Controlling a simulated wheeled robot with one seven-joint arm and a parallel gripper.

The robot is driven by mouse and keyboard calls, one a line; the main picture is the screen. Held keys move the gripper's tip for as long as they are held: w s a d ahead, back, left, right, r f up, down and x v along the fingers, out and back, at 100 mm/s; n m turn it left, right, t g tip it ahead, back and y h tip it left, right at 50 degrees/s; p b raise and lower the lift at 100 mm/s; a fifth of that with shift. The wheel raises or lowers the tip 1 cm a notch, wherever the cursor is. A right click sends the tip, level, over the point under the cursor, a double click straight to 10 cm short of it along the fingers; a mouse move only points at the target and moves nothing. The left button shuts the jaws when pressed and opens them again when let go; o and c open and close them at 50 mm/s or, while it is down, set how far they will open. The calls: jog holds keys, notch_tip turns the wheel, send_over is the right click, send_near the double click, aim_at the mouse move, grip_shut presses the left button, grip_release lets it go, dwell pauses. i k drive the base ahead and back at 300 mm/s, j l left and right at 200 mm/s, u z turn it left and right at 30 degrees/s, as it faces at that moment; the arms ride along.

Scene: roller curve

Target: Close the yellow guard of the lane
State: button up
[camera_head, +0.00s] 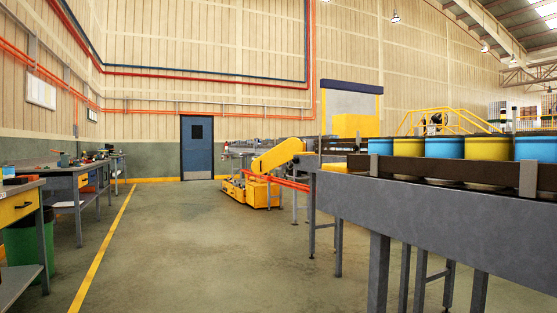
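A slanted yellow cover (277,156) shows at mid-distance, a little right of the picture's middle line on the left part of a conveyor machine. It may be the guard, but I cannot tell for sure, nor whether it is open or shut. The grey conveyor lane (450,220) runs from the right foreground towards that machine. Blue tubs (445,147) and yellow tubs (487,148) stand in a row on it behind a dark side rail (450,170). My gripper is not in view.
Open concrete floor (190,250) lies ahead, with a yellow floor line (105,250) at left. Workbenches (75,185) and a green bin (25,245) stand along the left. A low yellow machine base (255,191) and orange rails (275,180) sit below the cover. A blue door (197,148) is behind.

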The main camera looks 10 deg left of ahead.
aim_at(283, 153)
jog(key=i+j+u, duration=0.2)
jog(key=i, duration=0.3)
jog(key=i+u, duration=0.15)
jog(key=i, duration=0.3)
jog(key=i+u, duration=0.15)
jog(key=i, duration=4.75)
